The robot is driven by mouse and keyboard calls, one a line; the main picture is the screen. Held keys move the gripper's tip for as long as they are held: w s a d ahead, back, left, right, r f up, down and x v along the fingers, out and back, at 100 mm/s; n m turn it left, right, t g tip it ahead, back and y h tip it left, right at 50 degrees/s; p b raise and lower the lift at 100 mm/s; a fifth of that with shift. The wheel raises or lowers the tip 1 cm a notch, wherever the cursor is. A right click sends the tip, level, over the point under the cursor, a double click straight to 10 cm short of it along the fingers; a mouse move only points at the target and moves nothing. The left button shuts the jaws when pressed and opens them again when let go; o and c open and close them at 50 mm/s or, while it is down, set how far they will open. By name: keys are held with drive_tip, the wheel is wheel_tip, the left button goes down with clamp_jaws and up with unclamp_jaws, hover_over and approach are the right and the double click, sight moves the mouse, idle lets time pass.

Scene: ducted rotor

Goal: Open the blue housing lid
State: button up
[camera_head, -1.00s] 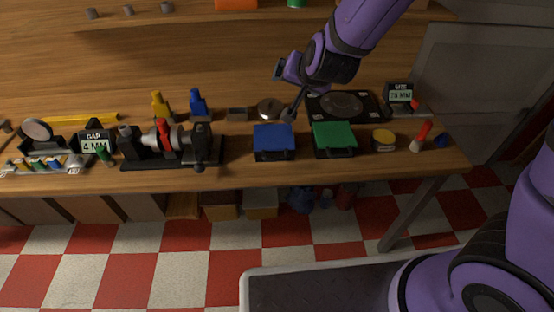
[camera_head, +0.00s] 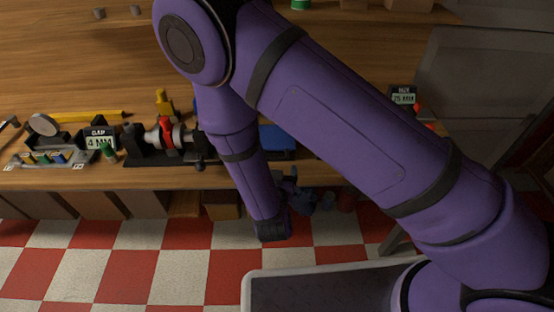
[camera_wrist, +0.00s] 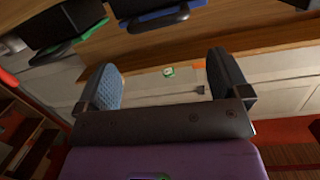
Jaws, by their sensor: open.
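The blue housing lid (camera_head: 277,139) shows on the bench in the head view, partly hidden behind my arm. Its visible blue top looks flat. In the wrist view, a dark housing with a blue edge (camera_wrist: 165,20) lies at the top, beyond my fingers. My gripper (camera_wrist: 168,78) is open and empty, its two pale blue-grey padded fingers wide apart. It is apart from the blue housing. In the head view my arm bends down past the bench's front edge, and the gripper itself is hard to make out there.
A green-edged dark housing (camera_wrist: 58,50) lies left of the blue one in the wrist view. A clamp-like fixture (camera_head: 165,142) and a gap display (camera_head: 98,138) stand on the bench at left. A size display (camera_head: 403,96) stands at right. My arm hides the bench between.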

sight(276, 160)
drive_tip(key=s+f+n+t, duration=0.2)
drive_tip(key=s+f, duration=0.1)
drive_tip(key=s, duration=0.1)
drive_tip(key=shift+y, duration=0.4)
drive_tip(key=w, duration=1.1)
drive_tip(key=shift+d+r, duration=0.15)
drive_tip(key=shift+d, duration=0.25)
drive_tip(key=c, duration=1)
